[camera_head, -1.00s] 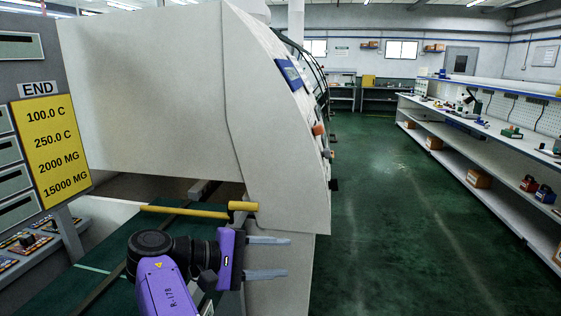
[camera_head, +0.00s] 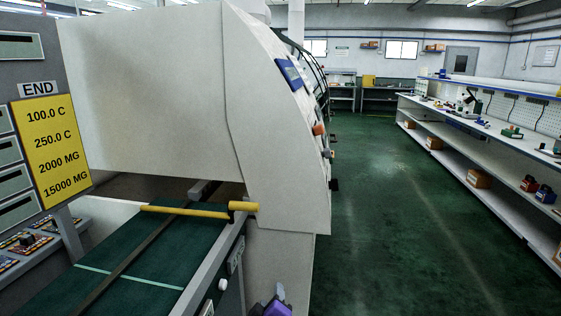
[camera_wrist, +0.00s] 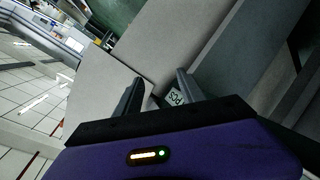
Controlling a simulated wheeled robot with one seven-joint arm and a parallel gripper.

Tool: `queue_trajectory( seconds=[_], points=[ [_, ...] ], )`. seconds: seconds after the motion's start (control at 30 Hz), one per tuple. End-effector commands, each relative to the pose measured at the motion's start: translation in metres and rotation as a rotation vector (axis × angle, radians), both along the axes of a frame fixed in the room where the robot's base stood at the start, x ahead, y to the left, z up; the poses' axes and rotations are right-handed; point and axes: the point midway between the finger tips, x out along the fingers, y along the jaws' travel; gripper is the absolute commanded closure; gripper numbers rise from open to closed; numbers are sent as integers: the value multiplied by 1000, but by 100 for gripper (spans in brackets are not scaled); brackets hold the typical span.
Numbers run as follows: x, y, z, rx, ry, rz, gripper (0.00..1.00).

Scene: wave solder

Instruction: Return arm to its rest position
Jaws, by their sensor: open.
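My gripper (camera_wrist: 158,90) shows in the wrist view with its two dark fingers apart and nothing between them. In the head view only a small purple part of my arm shows at the bottom edge, and the fingers cannot be made out there.
The large pale machine (camera_head: 150,90) stands at the left, with a green conveyor (camera_head: 150,255) and a yellow bar (camera_head: 185,211) at its opening. A yellow settings board (camera_head: 50,148) stands at far left. A long workbench (camera_head: 500,125) runs along the right. The green aisle floor (camera_head: 400,220) between is clear.

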Motion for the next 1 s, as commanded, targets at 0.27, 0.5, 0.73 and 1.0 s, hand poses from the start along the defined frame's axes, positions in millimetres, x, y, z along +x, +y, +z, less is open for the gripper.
queue_trajectory(
  seconds=[0.27,0.5,0.73,1.0],
  points=[
    [-88,-48,-30,253,-104,101,53],
    [-180,-90,-24,459,-178,142,53],
    [-272,-129,2,636,-236,138,53],
    [-372,-171,45,799,-276,70,53]
  ],
)
